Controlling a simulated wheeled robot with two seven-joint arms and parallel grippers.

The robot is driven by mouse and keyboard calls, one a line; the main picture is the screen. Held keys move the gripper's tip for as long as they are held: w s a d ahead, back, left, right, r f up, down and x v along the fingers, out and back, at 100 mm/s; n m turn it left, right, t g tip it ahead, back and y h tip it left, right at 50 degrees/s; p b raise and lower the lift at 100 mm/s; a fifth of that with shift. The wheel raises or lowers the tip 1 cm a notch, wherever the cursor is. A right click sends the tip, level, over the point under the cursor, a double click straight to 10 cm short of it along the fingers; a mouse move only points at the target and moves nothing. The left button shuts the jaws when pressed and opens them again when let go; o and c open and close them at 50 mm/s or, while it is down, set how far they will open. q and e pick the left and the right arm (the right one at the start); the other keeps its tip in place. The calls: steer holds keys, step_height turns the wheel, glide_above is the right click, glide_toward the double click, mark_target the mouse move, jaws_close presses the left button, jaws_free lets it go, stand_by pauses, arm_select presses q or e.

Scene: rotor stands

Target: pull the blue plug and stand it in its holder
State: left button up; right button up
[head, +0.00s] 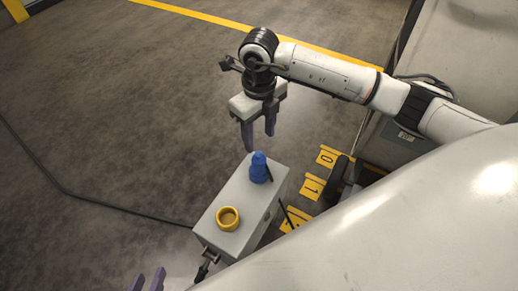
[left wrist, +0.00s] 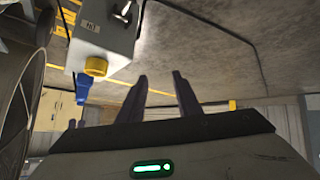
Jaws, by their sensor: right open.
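The blue plug (head: 259,170) stands upright on the far end of a grey box's top. A yellow ring-shaped holder (head: 228,218) sits on the near end and looks empty. My right gripper (head: 259,141) is open and empty, pointing down just above the plug, apart from it. My left gripper (head: 148,282) shows only its fingertips at the bottom edge, left of the box. In the left wrist view its fingers (left wrist: 161,78) are apart with nothing between them. The yellow holder (left wrist: 96,67) and blue plug (left wrist: 82,88) also show there. The plug's seat is hidden.
The grey box (head: 236,237) has a lever-like dark fitting (head: 204,268) at its near end. Yellow numbered plates (head: 312,187) lie right of it. A black cable (head: 120,210) runs along the floor. The floor left of the box is mostly clear.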

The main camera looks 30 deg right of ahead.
mark_target(259, 154)
step_height(259, 154, down, 8)
steer(key=b, duration=0.4)
steer(key=shift+r+b, duration=0.25)
steer(key=shift+b, duration=0.15)
arm_select(q)
steer(key=shift+w+d+f+m+g+h+b, duration=0.15)
steer(key=shift+w+d+f+m+g, duration=0.1)
steer(key=shift+d+f+g, duration=0.25)
steer(key=shift+w+d+f+m+g+h+b, duration=0.1)
steer(key=shift+w+d+f+m+g+h, duration=0.15)
steer(key=shift+d+f, duration=0.4)
steer(key=shift+w+d+f+m+g+h+b, duration=0.1)
steer(key=shift+w+d+f+m+g, duration=0.15)
steer(key=shift+d+f+g, duration=0.35)
arm_select(e)
steer(key=shift+f, duration=0.5)
arm_select(q)
steer(key=shift+a+f, duration=0.15)
